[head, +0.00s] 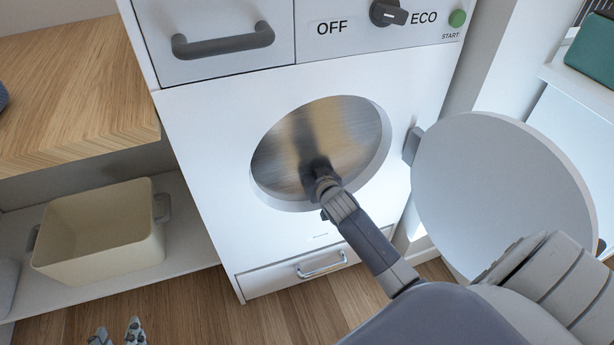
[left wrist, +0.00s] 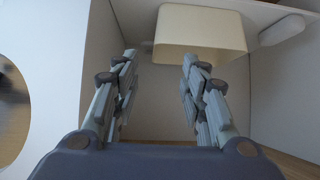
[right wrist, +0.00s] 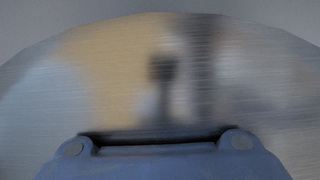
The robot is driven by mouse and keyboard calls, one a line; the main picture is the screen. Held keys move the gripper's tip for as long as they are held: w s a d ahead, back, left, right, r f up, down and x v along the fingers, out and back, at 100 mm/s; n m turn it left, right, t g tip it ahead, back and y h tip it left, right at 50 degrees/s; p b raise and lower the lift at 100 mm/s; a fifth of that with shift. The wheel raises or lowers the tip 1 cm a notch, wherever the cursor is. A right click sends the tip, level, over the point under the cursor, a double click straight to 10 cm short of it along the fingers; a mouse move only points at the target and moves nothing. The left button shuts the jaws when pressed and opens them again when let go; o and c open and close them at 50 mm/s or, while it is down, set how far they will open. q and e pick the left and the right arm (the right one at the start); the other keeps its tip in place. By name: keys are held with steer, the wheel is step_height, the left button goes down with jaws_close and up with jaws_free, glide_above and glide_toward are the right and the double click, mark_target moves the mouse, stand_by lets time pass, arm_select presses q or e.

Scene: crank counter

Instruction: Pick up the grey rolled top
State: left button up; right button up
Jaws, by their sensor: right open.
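I cannot surely pick out the grey rolled top. A light grey rounded item (head: 8,285) lies on the low shelf at the left edge, cut off by the frame. It shows pale in the left wrist view (left wrist: 282,30). A sliver of a dark grey item (head: 3,97) shows on the wooden counter. My right gripper (head: 316,170) is open at the machine's round metal opening (head: 345,125); the right wrist view shows only blurred metal (right wrist: 120,70) and no clear item. My left gripper (left wrist: 158,62) is open and empty, low at the bottom left in the head view (head: 118,335).
The white machine (head: 220,140) has its round door (head: 500,190) swung open to the right. A cream bin (head: 100,240) stands on the low shelf (head: 190,250) under the wooden counter (head: 80,90). A teal item (head: 592,50) sits at the top right.

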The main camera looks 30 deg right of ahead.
steer(key=shift+w+f, duration=0.1)
steer(key=shift+w, duration=0.2)
arm_select(q)
steer(key=shift+w+d+r+t, duration=0.2)
steer(key=shift+w+r+t, duration=0.1)
steer(key=shift+w+r, duration=0.15)
arm_select(e)
steer(key=shift+c, duration=0.5)
steer(key=c, duration=1)
steer(key=shift+o, duration=0.2)
